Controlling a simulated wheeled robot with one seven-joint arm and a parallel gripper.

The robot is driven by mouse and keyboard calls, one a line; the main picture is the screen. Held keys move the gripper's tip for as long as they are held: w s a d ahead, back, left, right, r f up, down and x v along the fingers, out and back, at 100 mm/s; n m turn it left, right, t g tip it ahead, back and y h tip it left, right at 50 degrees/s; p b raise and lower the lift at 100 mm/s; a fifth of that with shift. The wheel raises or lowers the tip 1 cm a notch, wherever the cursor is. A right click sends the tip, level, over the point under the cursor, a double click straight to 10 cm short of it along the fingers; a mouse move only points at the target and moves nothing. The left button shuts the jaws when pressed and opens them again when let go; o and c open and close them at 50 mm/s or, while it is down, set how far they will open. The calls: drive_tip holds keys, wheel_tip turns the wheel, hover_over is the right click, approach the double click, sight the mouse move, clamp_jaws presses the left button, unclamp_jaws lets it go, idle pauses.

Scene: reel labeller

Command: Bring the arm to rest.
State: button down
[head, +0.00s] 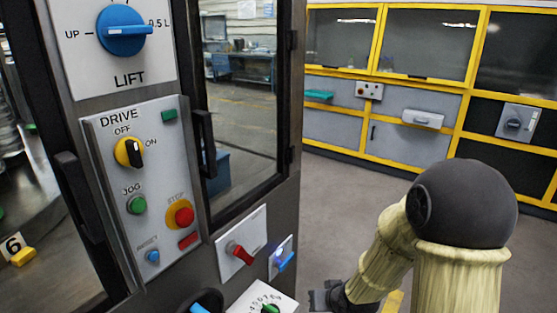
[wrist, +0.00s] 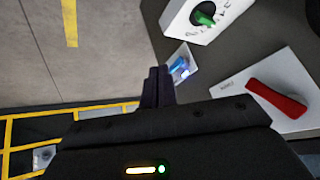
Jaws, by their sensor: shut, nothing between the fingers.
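My gripper (head: 326,298) shows at the bottom of the head view, at the end of my bent arm, low in front of the machine panel. In the wrist view its fingers (wrist: 157,86) are together with nothing between them. The blue switch on its small plate (wrist: 181,70) is just beyond and to the right of the fingertips. I cannot tell the exact gap. The same blue switch (head: 284,261) shows in the head view, up and left of my gripper.
The red lever (head: 241,254) sits on a plate close by, also at right in the wrist view (wrist: 277,99). A green-knobbed dial plate (head: 268,303) is below. The drive panel (head: 150,190) is at left. Open floor (head: 335,205) lies to the right, before yellow-framed cabinets (head: 405,115).

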drive_tip(key=s+d+r+g+h, duration=0.1)
drive_tip(key=s+d+r+g, duration=0.15)
drive_tip(key=s, duration=0.35)
drive_tip(key=s+d+r+g+h, duration=0.1)
drive_tip(key=s+r+g, duration=0.1)
drive_tip(key=s+r, duration=0.35)
wheel_tip(320, 180, up, 16)
drive_tip(key=p, duration=1.7)
drive_tip(key=shift+s+d+m, duration=0.25)
drive_tip(key=shift+s+m, duration=0.1)
drive_tip(key=shift+m, duration=0.05)
drive_tip(key=shift+f+t, duration=0.15)
drive_tip(key=shift+t, duration=0.1)
drive_tip(key=shift+w, duration=0.1)
